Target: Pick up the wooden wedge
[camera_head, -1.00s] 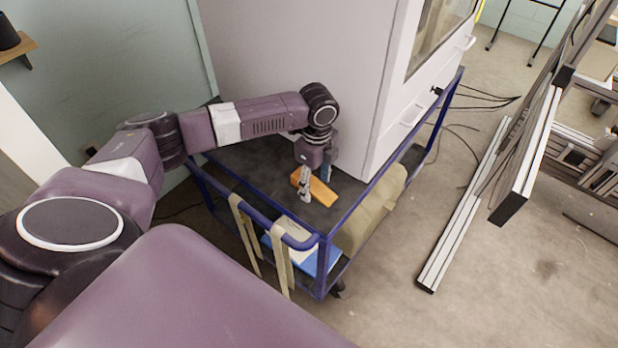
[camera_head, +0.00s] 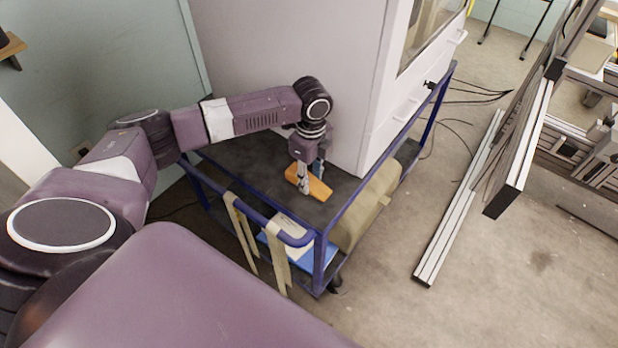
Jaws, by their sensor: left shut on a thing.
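The wooden wedge (camera_head: 319,190) is an orange-brown block on the dark top of the blue cart (camera_head: 268,194), near the cart's front corner. My left gripper (camera_head: 311,186) points down over the wedge with its fingers on either side of it, shut on it. The near finger hides part of the wedge. Whether the wedge touches the cart top or is slightly raised, I cannot tell. My right gripper is not in view.
A large white cabinet (camera_head: 290,60) stands on the cart just behind the wedge. The cart's blue rail runs along the front edges. A tan bag (camera_head: 365,208) and a blue-and-white item (camera_head: 318,252) lie lower down. Metal frames (camera_head: 520,160) stand at the right.

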